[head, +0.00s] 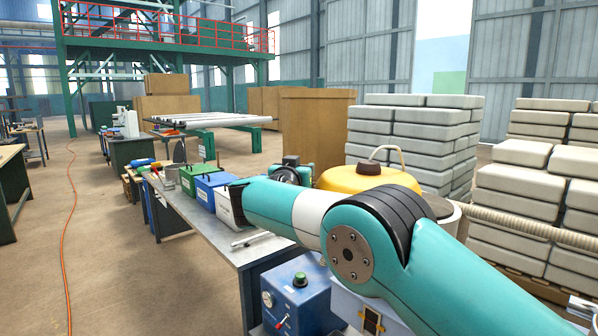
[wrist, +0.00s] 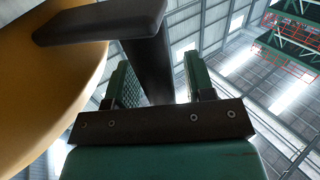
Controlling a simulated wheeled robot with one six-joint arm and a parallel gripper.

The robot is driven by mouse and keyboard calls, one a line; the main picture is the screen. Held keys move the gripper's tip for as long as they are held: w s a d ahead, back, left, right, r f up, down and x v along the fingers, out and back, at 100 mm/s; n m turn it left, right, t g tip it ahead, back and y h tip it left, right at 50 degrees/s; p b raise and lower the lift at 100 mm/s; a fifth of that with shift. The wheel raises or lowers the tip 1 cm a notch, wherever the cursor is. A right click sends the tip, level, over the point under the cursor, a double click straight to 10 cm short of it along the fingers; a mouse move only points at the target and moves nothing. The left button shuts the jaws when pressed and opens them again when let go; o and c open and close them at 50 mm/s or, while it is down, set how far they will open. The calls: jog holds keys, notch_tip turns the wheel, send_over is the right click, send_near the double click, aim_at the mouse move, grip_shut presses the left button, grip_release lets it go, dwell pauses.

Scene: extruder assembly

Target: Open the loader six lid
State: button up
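The yellow domed lid (head: 335,180) of a loader shows in the head view behind my arm, with a dark brown knob (head: 370,168) on top. My arm hides its lower part. In the wrist view the lid's yellow curved surface (wrist: 45,90) fills the left side. A dark handle (wrist: 105,22), a crossbar on a post, stands beside it. My gripper (wrist: 158,65) has its two green-padded fingers apart, one on each side of the post. A gap shows between the post and the right finger; contact on the left is unclear.
A grey bench (head: 225,245) with blue, green and white boxes runs beside my arm. A blue unit with a gauge (head: 297,293) stands at the front. Stacked pale bags (head: 415,130) stand behind the lid, and a ribbed hose (head: 530,225) runs right. The floor at left is open.

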jog(key=shift+s+a, duration=0.1)
jog(key=b+v, duration=0.7)
jog(key=v, duration=1)
jog(key=shift+s, duration=0.15)
